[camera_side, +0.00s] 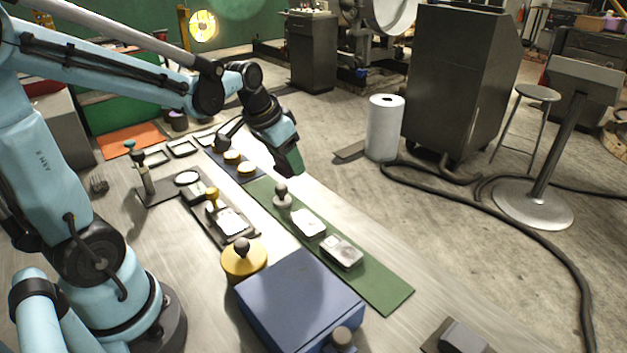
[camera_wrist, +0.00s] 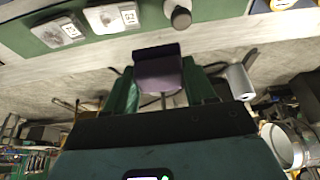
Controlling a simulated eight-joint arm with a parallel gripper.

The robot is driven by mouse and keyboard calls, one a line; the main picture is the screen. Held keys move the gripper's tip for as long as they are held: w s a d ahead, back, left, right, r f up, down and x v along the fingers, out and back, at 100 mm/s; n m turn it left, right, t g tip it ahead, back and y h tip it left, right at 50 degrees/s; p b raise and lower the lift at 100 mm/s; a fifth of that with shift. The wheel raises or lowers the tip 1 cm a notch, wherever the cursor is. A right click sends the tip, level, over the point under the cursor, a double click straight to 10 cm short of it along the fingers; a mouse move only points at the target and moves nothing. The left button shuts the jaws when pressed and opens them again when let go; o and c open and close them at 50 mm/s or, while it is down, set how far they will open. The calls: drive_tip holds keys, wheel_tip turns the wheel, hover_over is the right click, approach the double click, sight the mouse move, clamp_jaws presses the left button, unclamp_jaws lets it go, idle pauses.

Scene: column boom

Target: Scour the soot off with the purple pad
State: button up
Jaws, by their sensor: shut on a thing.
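The purple pad (camera_wrist: 158,72) is a dark block held between the green fingers of my gripper (camera_wrist: 162,88) in the wrist view. In the side view, my gripper (camera_side: 291,168) hangs above the far part of a green mat (camera_side: 385,292); the pad cannot be made out there. Two pale blocks lie on the mat: a nearer one (camera_side: 342,252) and a farther one (camera_side: 308,223). In the wrist view, grey smudges that look like soot show on the left block (camera_wrist: 58,33) and less clearly on the right block (camera_wrist: 112,17). The pad is apart from both blocks.
A grey knobbed weight (camera_side: 283,197) stands on the mat close to my gripper. A blue box (camera_side: 300,298) and a yellow knobbed piece (camera_side: 243,260) stand left of the mat. A white roll (camera_side: 384,128) stands beyond. The table right of the mat is mostly clear.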

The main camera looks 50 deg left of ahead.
drive_tip(key=shift+s+d+f+n+y, duration=0.15)
drive_tip(key=shift+s+d+n+y, duration=0.15)
drive_tip(key=shift+s+n, duration=0.25)
drive_tip(key=s+n+g+y, duration=0.1)
drive_tip(key=s+n+y, duration=0.2)
drive_tip(key=s+n, duration=0.35)
drive_tip(key=n+g+y, duration=0.1)
drive_tip(key=n+g, duration=0.2)
drive_tip(key=n, duration=0.7)
hover_over(237, 229)
drive_tip(key=d, duration=0.1)
drive_tip(key=shift+d+f, duration=0.1)
drive_tip(key=shift+f, duration=4)
drive_tip(key=shift+s+a+f, duration=0.1)
drive_tip(key=shift+a+f, duration=0.1)
drive_tip(key=shift+a, duration=0.85)
drive_tip(key=shift+c, duration=0.7)
drive_tip(key=shift+a, duration=1.85)
drive_tip(key=shift+d, duration=3)
wheel_tip(237, 229, up, 2)
drive_tip(key=shift+s+a+r, duration=0.1)
drive_tip(key=shift+r, duration=2.95)
